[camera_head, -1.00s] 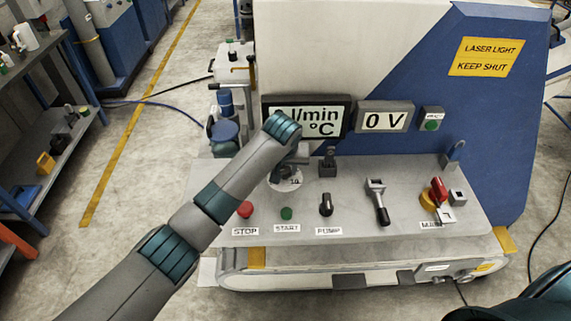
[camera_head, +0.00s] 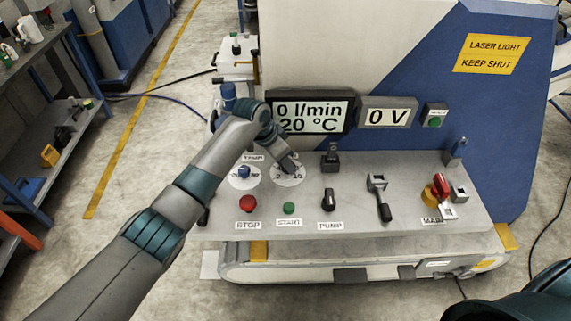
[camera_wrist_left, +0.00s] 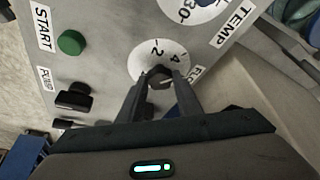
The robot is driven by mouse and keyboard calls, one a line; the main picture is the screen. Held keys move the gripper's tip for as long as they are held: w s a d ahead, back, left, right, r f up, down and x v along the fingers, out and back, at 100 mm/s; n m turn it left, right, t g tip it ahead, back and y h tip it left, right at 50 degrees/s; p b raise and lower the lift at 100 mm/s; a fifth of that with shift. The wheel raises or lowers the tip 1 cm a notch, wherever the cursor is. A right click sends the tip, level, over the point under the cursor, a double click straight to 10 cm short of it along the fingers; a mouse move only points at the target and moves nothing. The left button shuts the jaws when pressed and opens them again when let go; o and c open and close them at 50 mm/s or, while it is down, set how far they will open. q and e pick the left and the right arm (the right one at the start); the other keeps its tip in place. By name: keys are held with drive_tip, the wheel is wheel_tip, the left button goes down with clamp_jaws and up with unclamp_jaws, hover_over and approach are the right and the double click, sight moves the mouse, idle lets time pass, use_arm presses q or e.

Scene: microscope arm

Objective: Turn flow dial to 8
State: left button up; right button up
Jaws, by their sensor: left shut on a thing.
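The flow dial (camera_head: 290,178) is a round white plate with numbers on the grey console top. In the left wrist view the dial plate (camera_wrist_left: 147,57) shows the numbers 2 and 4, and its dark knob (camera_wrist_left: 160,73) sits between my fingers. My left gripper (camera_head: 290,164) reaches down onto the dial from above. In the left wrist view, the left gripper's fingers (camera_wrist_left: 160,84) are shut on the knob. The fingers and wrist hide the knob's pointer and part of the FLOW label. The large display (camera_head: 311,117) reads 0 l/min and 20 °C. My right gripper is out of view.
The TEMP dial (camera_head: 244,173) is left of the flow dial. The red STOP button (camera_head: 249,203), green START button (camera_head: 289,208) and black PUMP switch (camera_head: 328,200) lie in front. A lever (camera_head: 380,198) and red main switch (camera_head: 441,186) are farther right. A second display (camera_head: 387,116) reads 0 V.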

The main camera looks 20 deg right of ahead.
use_arm(q)
drive_tip(key=shift+w+m+b, duration=0.1)
drive_tip(key=shift+m+b, duration=0.2)
drive_tip(key=shift+m, duration=0.3)
drive_tip(key=shift+g, duration=0.3)
drive_tip(key=o, duration=1)
drive_tip(key=shift+o, duration=0.2)
drive_tip(key=shift+a+r, duration=0.1)
drive_tip(key=shift+r, duration=0.05)
drive_tip(key=b+v, duration=0.5)
drive_tip(key=v, duration=1.2)
